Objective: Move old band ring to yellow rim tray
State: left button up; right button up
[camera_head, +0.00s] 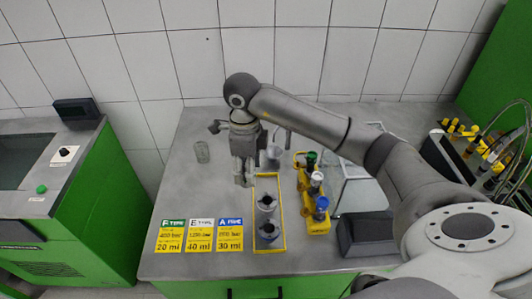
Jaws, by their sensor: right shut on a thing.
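The yellow rim tray (283,239) is a narrow yellow-edged rectangle on the grey bench, with two metal cylindrical parts (268,203) standing in it. My right gripper (243,182) points down just beyond and left of the tray's far end. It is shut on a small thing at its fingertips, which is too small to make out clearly. I cannot pick out the old band ring for sure. My left gripper is not in view.
A yellow rack (317,227) with several capped bottles stands right of the tray. Three labelled cards (200,236) lie front left. A dark box (365,235) is at right. Bare bench lies left of my gripper.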

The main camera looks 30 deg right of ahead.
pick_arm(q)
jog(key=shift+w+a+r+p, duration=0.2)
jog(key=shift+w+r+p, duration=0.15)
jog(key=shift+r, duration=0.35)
pick_arm(e)
jog(key=shift+w+d+f+m, duration=0.35)
jog(key=shift+d+f+m, duration=0.9)
jog(key=shift+m, duration=1.1)
jog(key=shift+w+d+f+m, duration=0.4)
jog(key=shift+d+f+m, duration=0.8)
jog(key=shift+m, duration=1.2)
jog(key=shift+w+d+f+m, duration=0.35)
jog(key=shift+d+f+m, duration=0.9)
jog(key=shift+m, duration=1.1)
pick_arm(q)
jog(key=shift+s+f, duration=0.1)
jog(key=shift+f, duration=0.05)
pick_arm(e)
jog(key=shift+a, duration=0.15)
pick_arm(q)
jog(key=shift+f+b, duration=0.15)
jog(key=shift+b, duration=0.15)
pick_arm(e)
jog(key=shift+f, duration=0.25)
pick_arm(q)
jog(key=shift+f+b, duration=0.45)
pick_arm(e)
jog(key=shift+f, duration=0.6)
